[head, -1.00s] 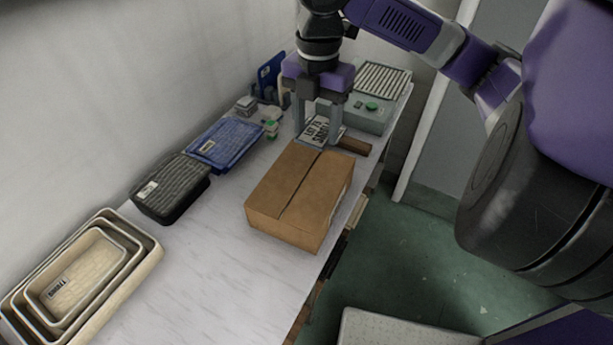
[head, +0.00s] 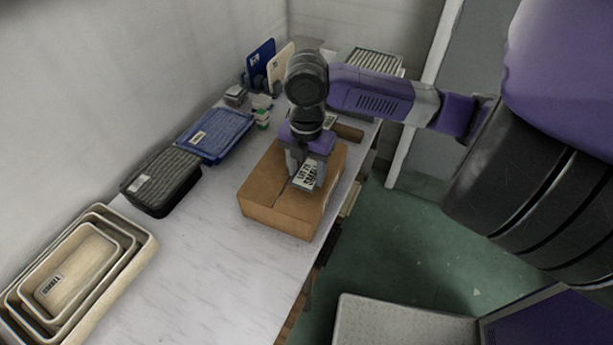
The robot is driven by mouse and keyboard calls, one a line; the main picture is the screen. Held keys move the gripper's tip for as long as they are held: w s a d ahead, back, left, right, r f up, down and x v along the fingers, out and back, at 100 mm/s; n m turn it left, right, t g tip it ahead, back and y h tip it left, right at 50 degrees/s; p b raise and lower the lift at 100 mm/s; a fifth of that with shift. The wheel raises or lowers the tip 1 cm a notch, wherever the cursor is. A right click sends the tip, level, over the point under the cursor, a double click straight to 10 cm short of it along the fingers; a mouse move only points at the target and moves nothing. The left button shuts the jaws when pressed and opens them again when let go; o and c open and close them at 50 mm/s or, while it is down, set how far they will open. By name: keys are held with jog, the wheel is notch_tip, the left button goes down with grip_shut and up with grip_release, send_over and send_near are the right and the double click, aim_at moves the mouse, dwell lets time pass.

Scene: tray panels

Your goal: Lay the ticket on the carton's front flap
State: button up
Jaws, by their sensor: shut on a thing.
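The carton (head: 268,207) is a closed brown cardboard box on the bench, with a seam across its top. The ticket (head: 309,174) is a small white card with dark print. My gripper (head: 303,177) is shut on the ticket and is over the carton's top. The ticket hangs tilted at the fingers; I cannot tell whether it touches the carton. The gripper and arm hide part of the carton's top and seam.
A blue tray (head: 238,127), a black lidded basket (head: 161,183) and nested cream trays (head: 127,273) line the wall side of the white bench (head: 210,262). A brown block (head: 348,132) lies behind the carton. Bench between carton and trays is clear.

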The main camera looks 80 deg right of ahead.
jog(key=shift+f, duration=1.3)
